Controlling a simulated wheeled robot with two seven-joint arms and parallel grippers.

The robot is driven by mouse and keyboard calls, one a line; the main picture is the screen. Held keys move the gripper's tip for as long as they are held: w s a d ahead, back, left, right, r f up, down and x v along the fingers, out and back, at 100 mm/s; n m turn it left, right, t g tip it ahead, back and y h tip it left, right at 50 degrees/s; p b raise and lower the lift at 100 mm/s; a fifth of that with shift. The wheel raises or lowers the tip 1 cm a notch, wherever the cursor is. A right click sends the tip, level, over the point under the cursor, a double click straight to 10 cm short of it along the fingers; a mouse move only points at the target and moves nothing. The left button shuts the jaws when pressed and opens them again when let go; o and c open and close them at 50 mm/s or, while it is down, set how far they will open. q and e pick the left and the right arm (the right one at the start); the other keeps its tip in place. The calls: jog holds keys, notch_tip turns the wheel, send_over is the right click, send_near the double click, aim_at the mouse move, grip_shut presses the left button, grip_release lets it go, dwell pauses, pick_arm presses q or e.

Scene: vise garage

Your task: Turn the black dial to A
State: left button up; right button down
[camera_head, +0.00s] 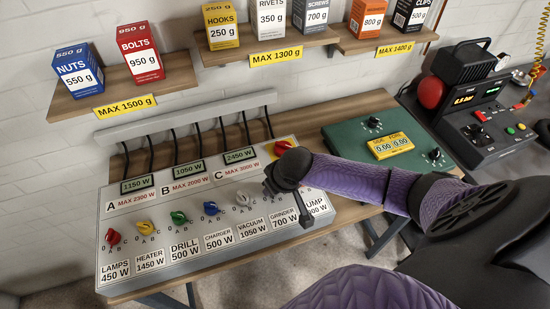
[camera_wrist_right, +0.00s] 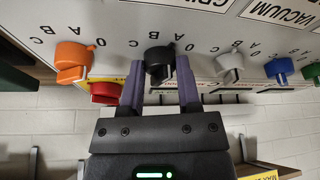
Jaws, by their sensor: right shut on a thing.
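The black dial (camera_wrist_right: 158,60) sits on the grey control panel (camera_head: 180,258), between the orange dial and the white dial. In the right wrist view, the fingers of my right gripper (camera_wrist_right: 160,82) stand on either side of it and are shut on it. Letters and a 0 are printed around the dial, but I cannot tell which mark it points to. In the head view my right gripper (camera_head: 270,188) is at the panel's right part, above the GRINDER label, and hides the black dial. My left gripper is not in view.
Beside the black dial are the orange dial (camera_wrist_right: 73,60) and the white dial (camera_wrist_right: 230,62). A red knob (camera_head: 282,147) is at the panel's upper right. Blue (camera_head: 211,208), green (camera_head: 179,217), yellow and red dials are further left. A green box (camera_head: 348,136) stands to the right.

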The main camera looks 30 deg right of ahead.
jog(key=shift+c, duration=1.6)
grip_release()
jog(key=p+v, duration=0.3)
jog(key=v, duration=0.7)
jog(key=shift+p, duration=0.4)
jog(key=shift+f, duration=0.1)
